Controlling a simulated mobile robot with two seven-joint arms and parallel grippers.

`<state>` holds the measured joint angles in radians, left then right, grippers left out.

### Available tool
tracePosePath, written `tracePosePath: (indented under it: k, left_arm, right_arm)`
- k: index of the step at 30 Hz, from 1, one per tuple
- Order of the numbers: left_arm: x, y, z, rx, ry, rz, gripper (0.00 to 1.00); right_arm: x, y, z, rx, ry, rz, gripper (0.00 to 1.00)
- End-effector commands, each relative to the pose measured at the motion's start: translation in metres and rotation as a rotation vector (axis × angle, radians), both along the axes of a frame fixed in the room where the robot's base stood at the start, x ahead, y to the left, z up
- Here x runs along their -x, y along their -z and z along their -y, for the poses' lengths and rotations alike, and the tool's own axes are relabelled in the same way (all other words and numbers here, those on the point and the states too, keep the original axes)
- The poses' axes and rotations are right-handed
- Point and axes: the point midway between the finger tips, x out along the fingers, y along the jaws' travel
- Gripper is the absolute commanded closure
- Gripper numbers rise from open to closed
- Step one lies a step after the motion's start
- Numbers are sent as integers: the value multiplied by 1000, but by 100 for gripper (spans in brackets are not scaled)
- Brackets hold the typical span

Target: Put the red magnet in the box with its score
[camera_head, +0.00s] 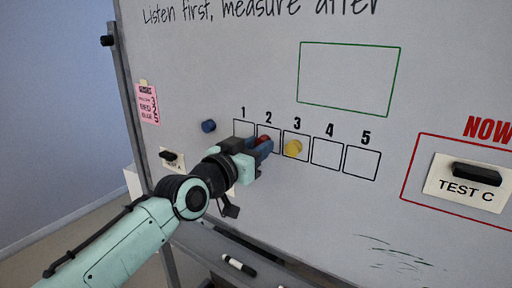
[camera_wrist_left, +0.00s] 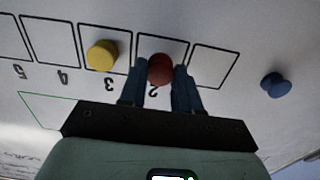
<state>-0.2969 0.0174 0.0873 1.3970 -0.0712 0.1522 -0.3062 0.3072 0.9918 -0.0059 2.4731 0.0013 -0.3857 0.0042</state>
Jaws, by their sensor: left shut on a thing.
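The red magnet (camera_head: 264,139) is at box 2 of the numbered row on the whiteboard, partly hidden by my gripper in the head view. My left gripper (camera_head: 262,147) is shut on it. In the left wrist view the red magnet (camera_wrist_left: 161,69) sits between the two fingers, in front of box 2 (camera_wrist_left: 176,47); I cannot tell whether it touches the board. A pink note (camera_head: 147,103) at the board's left lists colours with numbers; its small print seems to pair red with 2. My right gripper is not in view.
A yellow magnet (camera_head: 293,148) is in box 3, close beside my gripper. A blue magnet (camera_head: 208,126) is left of the row. Boxes 4 (camera_head: 326,153) and 5 (camera_head: 361,162) are empty. A TEST C card (camera_head: 465,190) with a black piece is at right.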

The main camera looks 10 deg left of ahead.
Motion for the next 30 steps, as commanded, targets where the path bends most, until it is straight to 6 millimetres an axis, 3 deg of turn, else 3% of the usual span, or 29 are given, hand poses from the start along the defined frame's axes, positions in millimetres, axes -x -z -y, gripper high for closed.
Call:
tracePosePath:
  k: [30]
  left_arm:
    - [-8, 0, 3, 0, 0, 0, 90]
  right_arm:
    - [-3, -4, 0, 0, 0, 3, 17]
